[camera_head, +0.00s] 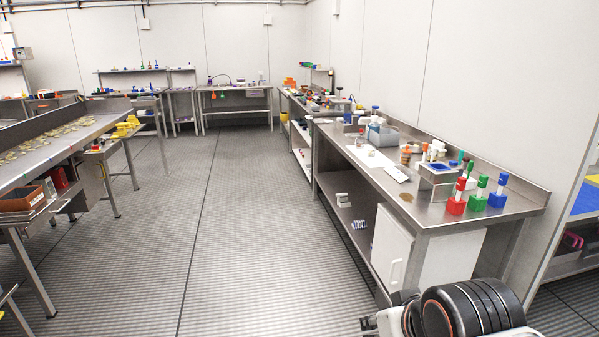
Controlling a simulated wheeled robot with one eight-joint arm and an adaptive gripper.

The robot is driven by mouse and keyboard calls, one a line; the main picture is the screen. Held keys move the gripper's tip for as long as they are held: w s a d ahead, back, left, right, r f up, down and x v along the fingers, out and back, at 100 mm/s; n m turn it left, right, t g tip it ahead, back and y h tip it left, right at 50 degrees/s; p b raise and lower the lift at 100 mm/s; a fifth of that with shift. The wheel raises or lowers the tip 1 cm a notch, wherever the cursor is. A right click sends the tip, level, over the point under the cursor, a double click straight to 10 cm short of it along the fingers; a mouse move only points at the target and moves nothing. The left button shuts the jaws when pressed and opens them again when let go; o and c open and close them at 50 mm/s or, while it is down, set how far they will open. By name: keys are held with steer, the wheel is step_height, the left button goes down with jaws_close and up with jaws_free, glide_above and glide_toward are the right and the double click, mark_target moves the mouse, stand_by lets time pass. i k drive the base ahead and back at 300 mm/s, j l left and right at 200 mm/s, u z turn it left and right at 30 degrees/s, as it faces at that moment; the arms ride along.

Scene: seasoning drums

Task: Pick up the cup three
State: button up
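I cannot pick out cup three; no number or label is readable at this distance. Small items stand on the steel workbench (440,212) at the right. At its near end are a red block (456,205), a green block (478,201) and a blue block (498,199), each with an upright white-and-coloured piece in it. Several small white and coloured upright items (433,152) stand behind a grey box with a blue opening (437,178). Part of my arm (470,308) shows at the bottom right. My gripper cannot be made out.
The workbench also holds a grey bin (382,135), white sheets (368,156) and a round brown disc (406,197). A steel table with yellowish discs (60,133) stands at the left. The floor aisle (235,230) between is clear. Benches line the back wall.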

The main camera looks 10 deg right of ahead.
mark_target(359, 144)
steer(key=i+j+z, duration=0.4)
steer(key=z, duration=0.2)
steer(key=i+j+z, duration=0.15)
steer(key=j+z, duration=0.15)
steer(key=j, duration=0.15)
steer(key=i+j+z, duration=0.1)
steer(key=j+z, duration=0.9)
steer(key=j, duration=3.7)
steer(key=i, duration=0.05)
